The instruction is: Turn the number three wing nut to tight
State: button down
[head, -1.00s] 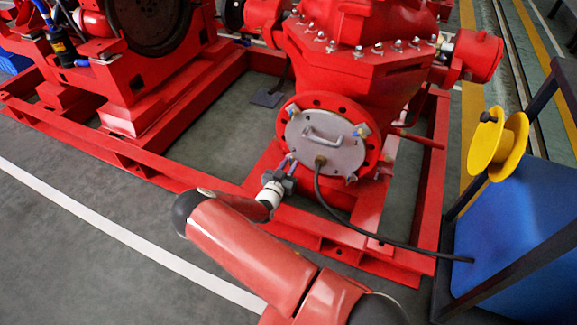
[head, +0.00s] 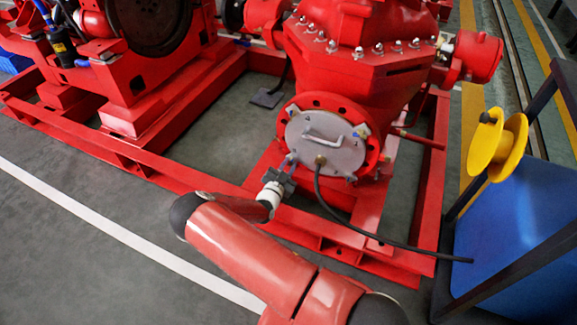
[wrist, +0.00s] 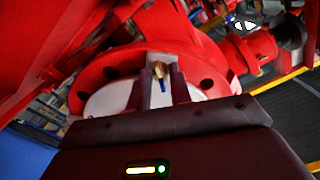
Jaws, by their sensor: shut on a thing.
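The round grey cover plate (head: 340,155) with a bar handle (head: 322,134) sits on the red pump flange (head: 370,114). Small fasteners stand around its rim, one with blue at the upper right (head: 361,130). My gripper (head: 288,166) is at the plate's lower left edge. In the wrist view my gripper (wrist: 161,90) is shut on a small brass-coloured wing nut (wrist: 158,70) with a blue part below it. The fingers hide its sides. I cannot read any number on it.
A black hose (head: 322,190) runs from the plate's lower middle to the right. Red base rails (head: 330,240) lie below the pump. A yellow spool (head: 498,145) and a blue panel (head: 515,220) stand at the right. Grey floor (head: 60,260) is open at the left.

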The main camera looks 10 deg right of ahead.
jog(key=n+p, duration=0.5)
jog(key=n, duration=1.8)
jog(key=shift+s+d+n, duration=0.1)
jog(key=shift+n, duration=0.3)
dwell(2.0)
dwell(0.3)
jog(key=c, duration=1.6)
grip_release()
